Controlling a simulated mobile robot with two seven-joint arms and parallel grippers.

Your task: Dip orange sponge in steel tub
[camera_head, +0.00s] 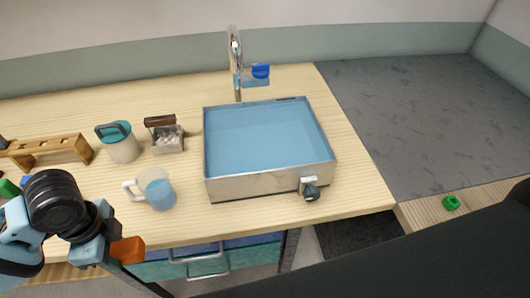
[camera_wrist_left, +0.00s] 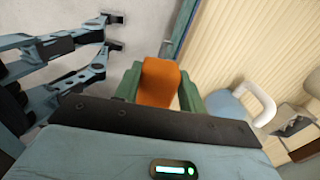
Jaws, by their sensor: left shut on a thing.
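The orange sponge (camera_head: 128,250) is held at the front left, by the near edge of the wooden counter. My left gripper (camera_head: 112,247) is shut on it. In the left wrist view the sponge (camera_wrist_left: 159,82) sits between the two green fingers of the left gripper (camera_wrist_left: 160,92). The steel tub (camera_head: 260,184) stands on the counter to the right and holds blue water. The sponge is apart from the tub, to its left and nearer the front. My right gripper cannot be made out in the head view.
A mug (camera_head: 157,188) with blue liquid stands between sponge and tub. A teal-lidded canister (camera_head: 121,143), a small box (camera_head: 167,139) and a wooden rack (camera_head: 50,150) stand behind. A faucet (camera_head: 237,70) rises behind the tub.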

